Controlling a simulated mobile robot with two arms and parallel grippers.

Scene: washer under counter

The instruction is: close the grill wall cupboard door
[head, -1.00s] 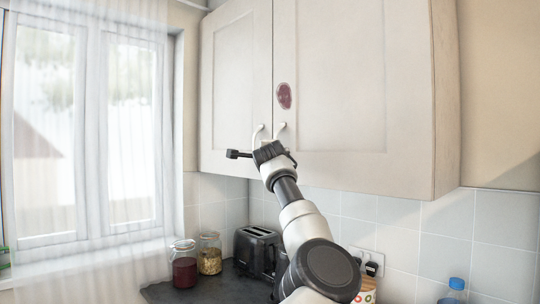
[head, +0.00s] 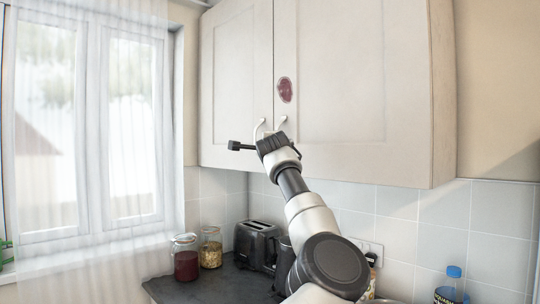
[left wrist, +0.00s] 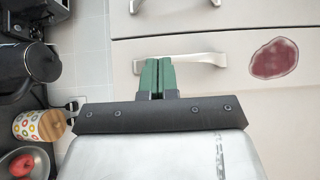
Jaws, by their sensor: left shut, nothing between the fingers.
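The wall cupboard has two pale doors with a narrow seam between them. The wider right door (head: 350,80) carries a dark red oval mark (head: 285,90); the left door (head: 235,75) is narrower. Both look about flush with the cupboard front. Each has a curved handle at its lower inner corner, the right door's handle (head: 283,122) beside the left door's handle (head: 258,127). My left gripper (head: 268,143) is just below the handles. In the left wrist view its green fingers (left wrist: 158,66) are shut, empty, and overlap the right door's handle (left wrist: 195,60); contact is unclear.
Below the cupboard are a black toaster (head: 256,240), a red-filled jar (head: 186,262) and a jar of pasta (head: 210,250) on the dark counter. A blue-capped bottle (head: 453,272) stands at lower right. A curtained window (head: 85,120) is at left. The space before the doors is otherwise clear.

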